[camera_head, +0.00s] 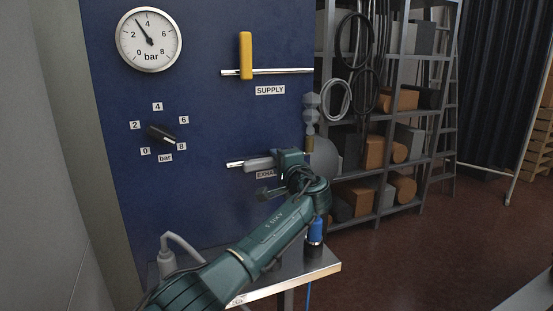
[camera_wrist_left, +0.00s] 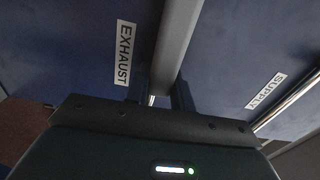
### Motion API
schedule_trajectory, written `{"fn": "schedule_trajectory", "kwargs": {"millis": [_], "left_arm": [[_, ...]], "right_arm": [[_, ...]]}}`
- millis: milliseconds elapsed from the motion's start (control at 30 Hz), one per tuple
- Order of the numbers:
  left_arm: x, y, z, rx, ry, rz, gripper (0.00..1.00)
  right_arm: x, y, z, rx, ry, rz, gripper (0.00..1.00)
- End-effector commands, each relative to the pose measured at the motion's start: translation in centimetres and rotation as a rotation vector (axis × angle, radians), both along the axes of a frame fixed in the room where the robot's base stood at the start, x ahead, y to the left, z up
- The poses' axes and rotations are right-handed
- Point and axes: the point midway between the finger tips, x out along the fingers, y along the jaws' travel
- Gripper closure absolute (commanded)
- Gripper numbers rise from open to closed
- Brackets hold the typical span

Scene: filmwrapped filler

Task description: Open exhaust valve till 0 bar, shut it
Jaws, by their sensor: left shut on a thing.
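The exhaust valve has a grey lever handle (camera_head: 260,163) that lies roughly along its horizontal pipe (camera_head: 234,164) on the blue panel. My left gripper (camera_head: 288,160) is shut on this handle and partly covers the EXHAUST label. In the left wrist view the grey handle (camera_wrist_left: 178,40) runs between the fingers of the left gripper (camera_wrist_left: 162,92), beside the EXHAUST label (camera_wrist_left: 125,53). The round pressure gauge (camera_head: 150,40) has its needle between 2 and 4, near 3 bar. My right gripper is in neither view.
The yellow supply handle (camera_head: 246,55) stands upright, across its pipe (camera_head: 285,71). A black knob (camera_head: 161,134) with a bar scale sits below the gauge. A metal-edged bench (camera_head: 318,268) stands under the panel. Shelves with boxes (camera_head: 375,152) stand at the right, beside open floor.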

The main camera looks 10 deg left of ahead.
Motion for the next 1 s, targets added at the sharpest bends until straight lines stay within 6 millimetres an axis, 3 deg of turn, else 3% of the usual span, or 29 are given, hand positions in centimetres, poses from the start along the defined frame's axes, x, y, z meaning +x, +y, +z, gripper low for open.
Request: {"fn": "schedule_trajectory", "kwargs": {"millis": [433, 467, 700, 1000], "left_arm": [[-0.02, -0.12, -0.3, 0.005, 0.008, -0.002, 1.0], [-0.02, -0.12, -0.3, 0.005, 0.008, -0.002, 0.76], [-0.02, -0.07, -0.18, 0.006, 0.006, -0.001, 0.56], [-0.11, -0.12, -0.13, 0.006, 0.005, -0.001, 0.55]], "right_arm": [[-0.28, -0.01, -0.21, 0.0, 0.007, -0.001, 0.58], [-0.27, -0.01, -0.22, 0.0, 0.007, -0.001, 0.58], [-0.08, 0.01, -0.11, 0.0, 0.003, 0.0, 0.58], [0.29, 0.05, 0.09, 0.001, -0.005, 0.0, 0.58]]}}
